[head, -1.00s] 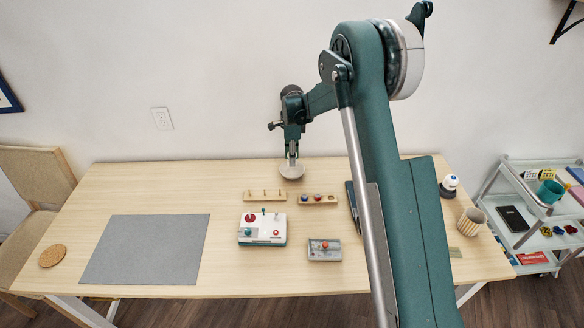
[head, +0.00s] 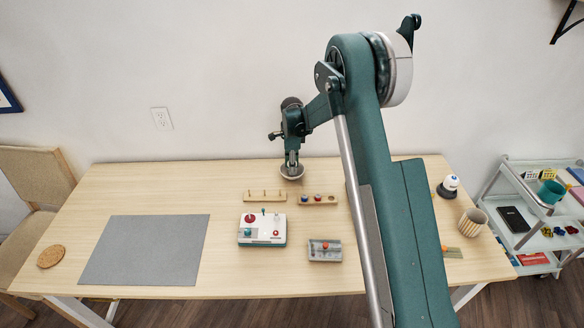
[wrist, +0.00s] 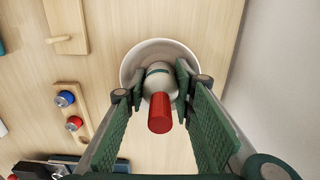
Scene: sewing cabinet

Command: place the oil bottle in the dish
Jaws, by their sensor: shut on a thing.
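The oil bottle (wrist: 160,78), pale with a red tip (wrist: 160,115), is between my fingers in the wrist view. My gripper (wrist: 157,86) is shut on it. The white round dish (wrist: 133,56) lies behind the bottle in that view, and the bottle's body falls inside its rim. In the head view my gripper (head: 291,164) points straight down at the dish (head: 291,176) near the table's back edge. The bottle is too small to make out there. I cannot tell whether its base touches the dish.
A wooden peg rack (head: 263,196) and a spool rack (head: 319,200) stand in front of the dish. A white box with knobs (head: 262,237) and a small grey box (head: 325,251) are nearer. A grey mat (head: 145,250) lies left. A striped cup (head: 472,222) stands right.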

